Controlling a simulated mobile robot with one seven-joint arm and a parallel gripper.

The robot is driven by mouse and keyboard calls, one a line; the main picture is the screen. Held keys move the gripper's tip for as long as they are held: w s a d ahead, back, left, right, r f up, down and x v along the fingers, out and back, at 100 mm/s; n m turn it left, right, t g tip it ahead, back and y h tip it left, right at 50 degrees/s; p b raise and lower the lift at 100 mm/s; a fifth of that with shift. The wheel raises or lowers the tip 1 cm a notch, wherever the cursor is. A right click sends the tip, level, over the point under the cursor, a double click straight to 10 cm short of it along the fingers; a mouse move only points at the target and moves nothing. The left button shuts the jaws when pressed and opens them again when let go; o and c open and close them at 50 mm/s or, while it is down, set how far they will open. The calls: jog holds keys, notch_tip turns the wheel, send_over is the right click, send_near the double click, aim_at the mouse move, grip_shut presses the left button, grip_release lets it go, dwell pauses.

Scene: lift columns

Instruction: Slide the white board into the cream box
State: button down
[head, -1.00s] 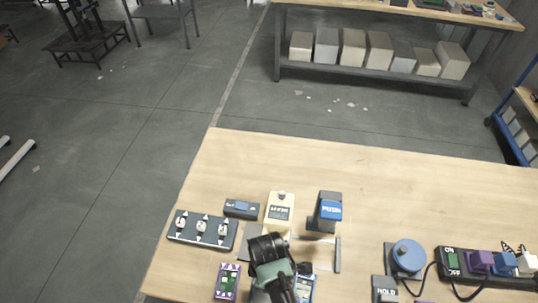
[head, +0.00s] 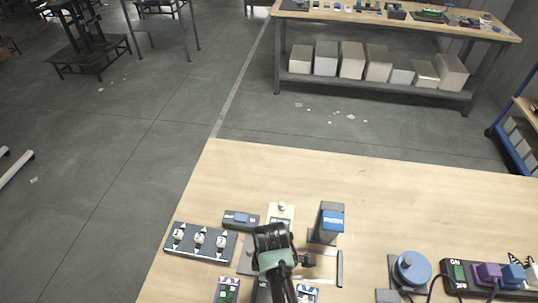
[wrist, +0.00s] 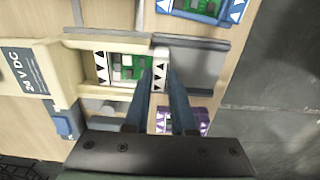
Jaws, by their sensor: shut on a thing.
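The white board (wrist: 125,68) is a green circuit card with white ends and dark triangles. In the wrist view it lies between the pale side walls of the cream box (wrist: 35,92), marked 24 V DC. My gripper (wrist: 160,74) is shut on the board's right white end, outside the box. How deep the board's far end sits is hard to tell. In the head view the cream box (head: 283,211) shows just beyond my gripper (head: 273,240), which hides the board and part of the box.
A blue PUSH block (head: 331,222) stands right of the box. A dark panel with several dials (head: 200,241) lies left. A purple board (wrist: 192,122) and a blue board (wrist: 195,10) flank the grey plate (wrist: 192,70). The table's far side is clear.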

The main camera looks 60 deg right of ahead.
jog(key=shift+w+d+b, duration=0.25)
jog(key=shift+d+b, duration=0.1)
jog(key=shift+d, duration=0.3)
jog(key=shift+w+d+b, duration=0.2)
jog(key=shift+d+b, duration=0.1)
jog(key=shift+d, duration=0.3)
jog(key=c, duration=0.8)
grip_release()
notch_tip(320, 180, up, 6)
jog(key=p, duration=0.6)
